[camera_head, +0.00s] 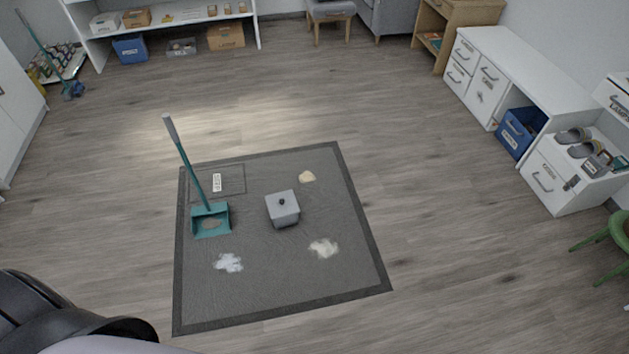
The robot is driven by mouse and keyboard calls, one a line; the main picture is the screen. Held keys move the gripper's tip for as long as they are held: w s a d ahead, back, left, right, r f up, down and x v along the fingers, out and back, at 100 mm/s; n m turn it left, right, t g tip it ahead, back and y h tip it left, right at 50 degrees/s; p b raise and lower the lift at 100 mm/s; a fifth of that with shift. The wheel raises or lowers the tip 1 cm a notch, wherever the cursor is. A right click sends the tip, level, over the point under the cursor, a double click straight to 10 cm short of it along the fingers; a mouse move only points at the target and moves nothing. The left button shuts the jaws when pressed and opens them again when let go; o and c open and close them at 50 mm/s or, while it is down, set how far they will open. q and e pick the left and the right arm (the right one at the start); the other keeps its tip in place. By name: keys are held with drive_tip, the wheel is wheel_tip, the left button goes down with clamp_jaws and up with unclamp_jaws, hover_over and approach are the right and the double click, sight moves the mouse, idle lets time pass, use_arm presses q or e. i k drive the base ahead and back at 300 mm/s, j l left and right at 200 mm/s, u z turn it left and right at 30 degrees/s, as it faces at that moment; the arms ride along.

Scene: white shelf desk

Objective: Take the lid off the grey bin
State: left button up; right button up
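A small grey bin (284,215) stands upright near the middle of a dark grey mat on the floor. Its lid (282,201) sits on top, closed, with a small dark round knob in the centre. Neither of my grippers is in view. A dark curved part of my own body shows at the lower left, with a pale part beside it. Nothing touches the bin or its lid.
The mat (270,311) also holds a teal long-handled dustpan (211,231), a small white labelled item (217,182) and several pale powder piles (323,248). White drawers (480,85) line the right, a green chair (610,240) the right edge. Floor around the mat is clear.

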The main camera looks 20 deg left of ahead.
sight(284, 203)
drive_tip(key=u, duration=0.85)
drive_tip(key=i, duration=0.25)
